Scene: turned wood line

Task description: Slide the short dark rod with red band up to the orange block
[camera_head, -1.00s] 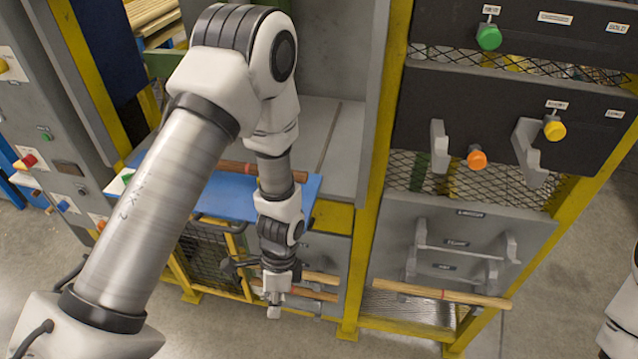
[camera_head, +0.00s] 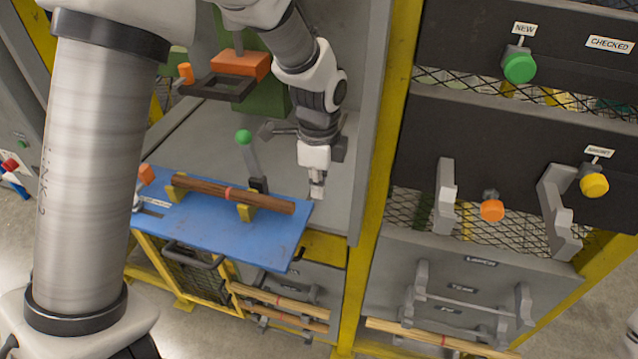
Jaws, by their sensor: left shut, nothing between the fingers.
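The short dark rod with a red band (camera_head: 205,187) lies across two yellow rests (camera_head: 246,212) on a blue board (camera_head: 200,228). The orange block (camera_head: 147,174) stands at the board's left end, and a small gap shows between it and the rod's left end. My left gripper (camera_head: 317,191) is shut and empty, pointing down just right of the rod's right end and apart from it in the picture. How far its tips are above the board I cannot tell. My right gripper is not in view.
A green-knobbed lever (camera_head: 246,150) stands behind the rod. A dark bracket with an orange block (camera_head: 238,65) is farther back. Light rods (camera_head: 285,302) lie on racks below. A yellow post (camera_head: 383,160) and a dark panel with knobs (camera_head: 491,210) are to the right.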

